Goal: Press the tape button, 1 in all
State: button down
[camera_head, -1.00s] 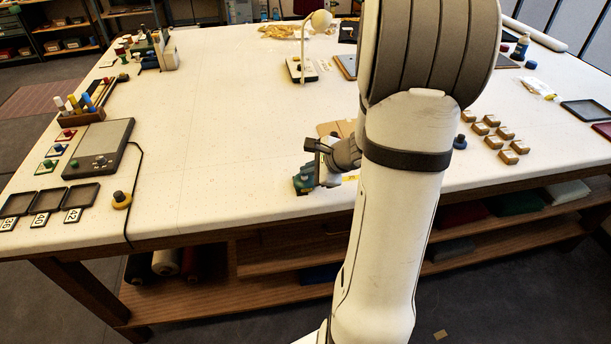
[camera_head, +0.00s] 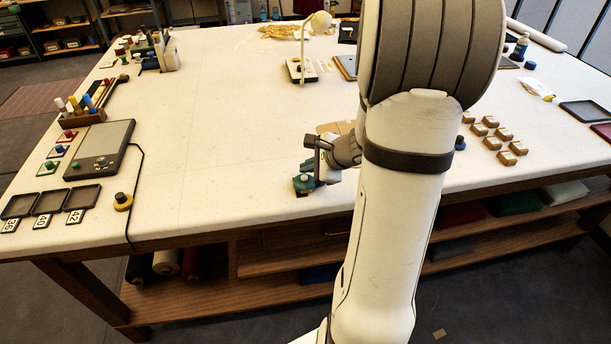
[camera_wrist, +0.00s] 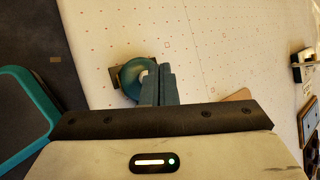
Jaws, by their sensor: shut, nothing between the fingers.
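The tape (camera_head: 303,186) is a small teal and dark body on the white table near its front edge. A pale, pinkish spot shows on its top in the head view. In the wrist view the round teal body of the tape (camera_wrist: 130,76) lies beside and partly behind my fingers, which hide part of its pale centre. My gripper (camera_head: 311,169) is shut and empty, with its fingertips (camera_wrist: 163,75) at the tape. I cannot tell whether they touch its button.
A grey device (camera_head: 103,148) with a cable lies at the left, near three dark trays (camera_head: 49,202). A yellow-based knob (camera_head: 122,201) stands by the cable. Several small brown boxes (camera_head: 491,121) sit at the right. The table left of my gripper is mostly clear.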

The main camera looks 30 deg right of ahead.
notch_tip(320, 180, up, 5)
jog(key=p, duration=0.3)
jog(key=shift+p, duration=0.3)
dwell(0.6)
jog(key=s+a+r+n+g, duration=0.2)
jog(key=s+a+r+n, duration=0.15)
jog(key=a+n, duration=0.3)
jog(key=s+a+r+n+g, duration=0.2)
jog(key=s+a+n, duration=0.25)
jog(key=a, duration=0.25)
jog(key=s+a+r+n+h, duration=0.1)
jog(key=s+r+n+h, duration=0.2)
jog(key=s+n, duration=0.7)
jog(key=shift+s+r+n+g+h, duration=0.3)
jog(key=shift+r+n+g+h, duration=0.1)
jog(key=shift+h, duration=0.1)
